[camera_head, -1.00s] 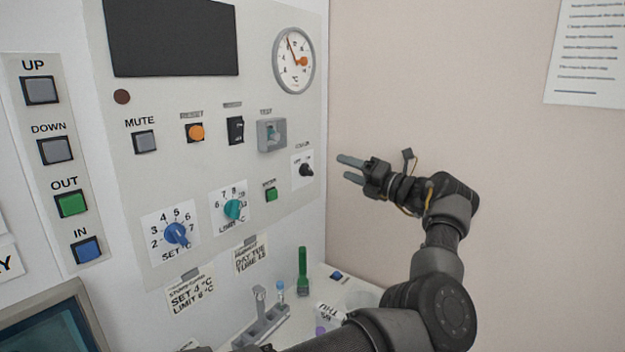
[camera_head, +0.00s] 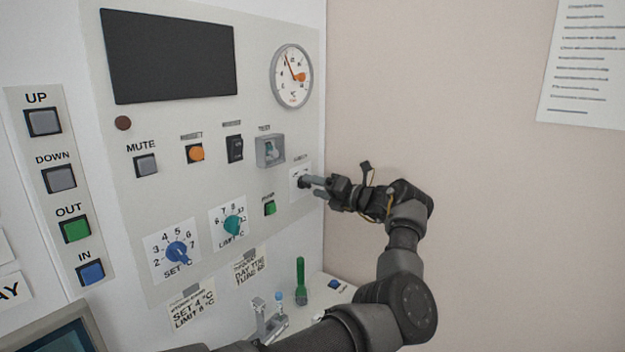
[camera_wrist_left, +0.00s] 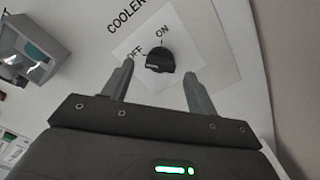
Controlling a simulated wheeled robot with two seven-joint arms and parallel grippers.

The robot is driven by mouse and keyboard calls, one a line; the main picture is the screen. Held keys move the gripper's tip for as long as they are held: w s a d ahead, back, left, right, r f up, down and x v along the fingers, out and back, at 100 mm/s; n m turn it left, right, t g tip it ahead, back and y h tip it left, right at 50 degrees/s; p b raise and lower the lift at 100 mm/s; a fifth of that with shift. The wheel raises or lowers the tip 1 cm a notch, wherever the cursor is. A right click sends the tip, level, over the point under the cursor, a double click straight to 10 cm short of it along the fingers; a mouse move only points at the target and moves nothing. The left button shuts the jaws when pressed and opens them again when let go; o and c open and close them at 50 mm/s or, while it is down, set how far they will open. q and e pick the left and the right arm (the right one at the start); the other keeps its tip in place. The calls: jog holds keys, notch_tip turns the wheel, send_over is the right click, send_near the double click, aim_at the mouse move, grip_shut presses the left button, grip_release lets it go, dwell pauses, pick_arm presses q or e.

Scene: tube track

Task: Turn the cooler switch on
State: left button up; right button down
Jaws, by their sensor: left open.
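The cooler switch (camera_head: 303,183) is a black rotary knob on a white plate at the right edge of the control panel. In the left wrist view the knob (camera_wrist_left: 160,57) sits below the printed words OFF and ON, under the label COOLER. Its pointer seems to lie toward the OFF side, but this is hard to tell. My left gripper (camera_head: 315,186) is at the knob, pointing at the panel. In the left wrist view its open fingers (camera_wrist_left: 158,72) stand either side of the knob, with gaps. I cannot tell whether the tips reach around it. My right gripper is out of view.
A covered test switch (camera_head: 270,151) and a green button (camera_head: 269,208) are near the knob. A teal limit dial (camera_head: 232,225) and blue set dial (camera_head: 178,252) lie lower left. A green tube (camera_head: 300,280) stands below. The beige wall on the right is bare near my arm.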

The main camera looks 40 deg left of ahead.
pick_arm(q)
jog(key=shift+s+a, duration=0.1)
jog(key=shift+a, duration=0.65)
jog(key=shift+c, duration=0.5)
